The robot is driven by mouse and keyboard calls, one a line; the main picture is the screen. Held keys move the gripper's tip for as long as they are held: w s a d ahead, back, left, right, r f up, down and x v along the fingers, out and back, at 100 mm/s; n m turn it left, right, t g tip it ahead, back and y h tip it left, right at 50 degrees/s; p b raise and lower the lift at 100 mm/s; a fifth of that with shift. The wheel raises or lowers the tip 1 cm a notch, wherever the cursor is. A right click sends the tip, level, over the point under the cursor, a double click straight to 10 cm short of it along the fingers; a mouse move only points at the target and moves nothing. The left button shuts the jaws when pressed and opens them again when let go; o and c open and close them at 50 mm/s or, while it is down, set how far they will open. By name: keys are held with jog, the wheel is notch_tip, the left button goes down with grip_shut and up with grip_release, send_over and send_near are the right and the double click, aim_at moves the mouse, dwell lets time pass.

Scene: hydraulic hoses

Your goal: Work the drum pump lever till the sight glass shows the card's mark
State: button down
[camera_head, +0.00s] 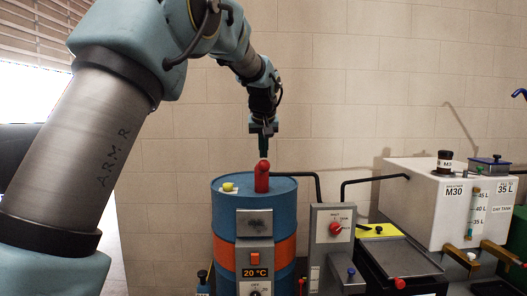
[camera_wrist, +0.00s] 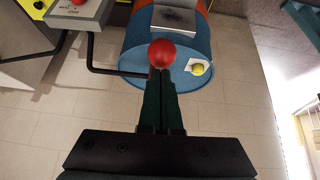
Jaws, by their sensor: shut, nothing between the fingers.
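The blue drum (camera_head: 228,218) with an orange band stands in the middle of the head view. On its top is a red upright piece with a rounded top (camera_head: 262,178), which looks like the pump lever. It shows as a red ball (camera_wrist: 162,53) in the wrist view. My gripper (camera_head: 264,155) points down just above it, shut and empty. In the wrist view the fingertips (camera_wrist: 160,75) meet the ball's edge; I cannot tell if they touch. The sight glass (camera_head: 477,212) is on the white tank (camera_head: 415,212), marked 45, 40 and 35 L; its level is unclear. A label there reads 35 L (camera_head: 505,188).
A grey switch box (camera_head: 333,235) with a red knob stands right of the drum. Black pipes (camera_head: 372,181) run toward the tank. A dark tray (camera_head: 400,258) lies before the tank.

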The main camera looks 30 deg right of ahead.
aim_at(264, 168)
jog(key=shift+f, duration=0.15)
jog(key=shift+t+h, duration=0.4)
jog(key=shift+t, duration=0.4)
jog(key=f+b, duration=0.1)
jog(key=b, duration=0.2)
jog(key=s+f+b, duration=0.1)
jog(key=b, duration=0.3)
jog(key=f+b, duration=0.2)
jog(key=b, duration=0.1)
jog(key=shift+s+a+f, duration=0.1)
jog(key=shift+s+a, duration=0.2)
jog(key=shift+a, duration=0.05)
notch_tip(264, 168, down, 12)
jog(key=t+h+b, duration=0.2)
jog(key=t+b, duration=0.2)
jog(key=b, duration=2.8)
jog(key=shift+s+a+t, duration=0.25)
jog(key=shift+s+t, duration=0.05)
jog(key=shift+s, duration=0.15)
jog(key=shift+f, duration=0.4)
jog(key=b+v, duration=0.1)
jog(key=v, duration=1)
jog(key=shift+r, duration=0.4)
jog(key=shift+a, duration=0.1)
